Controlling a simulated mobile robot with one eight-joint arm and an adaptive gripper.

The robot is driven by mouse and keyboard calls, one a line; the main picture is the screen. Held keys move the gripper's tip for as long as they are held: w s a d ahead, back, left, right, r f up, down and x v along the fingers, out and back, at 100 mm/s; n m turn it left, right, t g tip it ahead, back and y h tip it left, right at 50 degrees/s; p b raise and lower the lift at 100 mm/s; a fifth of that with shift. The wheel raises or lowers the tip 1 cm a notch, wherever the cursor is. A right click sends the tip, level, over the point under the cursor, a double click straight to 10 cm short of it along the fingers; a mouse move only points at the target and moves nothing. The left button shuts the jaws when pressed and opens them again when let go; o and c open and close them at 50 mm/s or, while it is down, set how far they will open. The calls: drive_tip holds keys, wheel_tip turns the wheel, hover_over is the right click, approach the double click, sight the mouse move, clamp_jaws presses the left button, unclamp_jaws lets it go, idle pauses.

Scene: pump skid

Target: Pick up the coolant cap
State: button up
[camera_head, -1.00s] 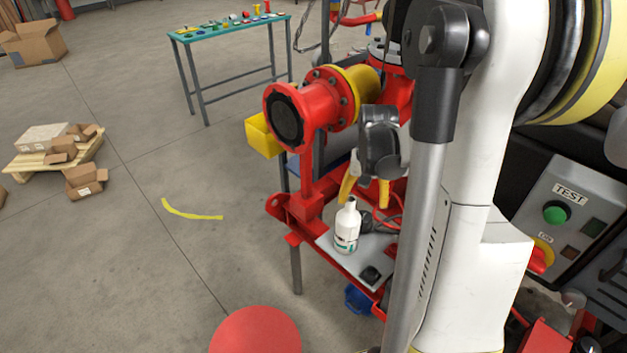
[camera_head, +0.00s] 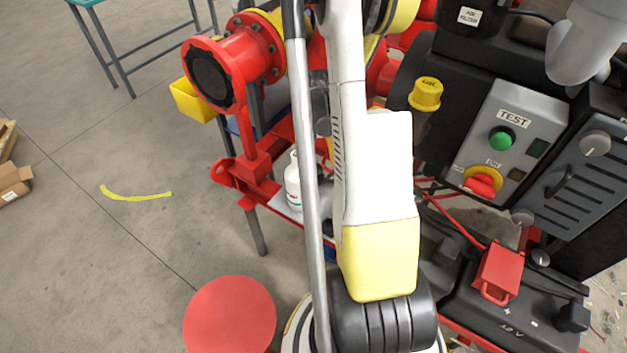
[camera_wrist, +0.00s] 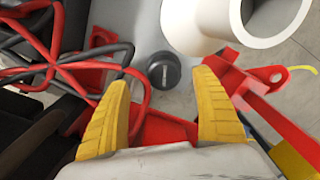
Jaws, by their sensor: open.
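A round black cap (camera_wrist: 163,71) with small pale lettering sits on the grey tray (camera_wrist: 130,25) in the wrist view. I take it for the coolant cap; its lettering is too small to read. In the head view my arm hides this spot. My gripper (camera_wrist: 160,88) is open, with its two yellow fingers spread. The cap shows between and beyond the fingertips, with nothing held. In the head view, only a sliver of a yellow finger shows behind my arm.
A white bottle (camera_wrist: 225,20) stands close to the cap; it also shows in the head view (camera_head: 293,185). Red and black cables (camera_wrist: 50,50) lie to the left. A red bracket (camera_wrist: 265,95) is on the right. A yellow cap (camera_head: 425,93) sits near the test panel (camera_head: 500,140).

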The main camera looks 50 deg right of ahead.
sight(314, 169)
drive_tip(key=f+b, duration=0.2)
drive_tip(key=f, duration=0.1)
drive_tip(key=f+b, duration=0.1)
drive_tip(key=f, duration=0.1)
drive_tip(key=shift+w+f, duration=0.1)
drive_tip(key=shift+w, duration=0.3)
drive_tip(key=c, duration=1.4)
drive_tip(key=shift+r, duration=0.2)
wheel_tip(314, 169, up, 4)
drive_tip(key=p, duration=0.3)
drive_tip(key=shift+r, duration=0.15)
drive_tip(key=s+d+r+p, duration=0.3)
drive_tip(key=s+r, duration=0.3)
drive_tip(key=s, duration=0.5)
drive_tip(key=shift+d+r+p, duration=0.3)
drive_tip(key=shift+d+p, duration=0.05)
drive_tip(key=shift+d, duration=0.05)
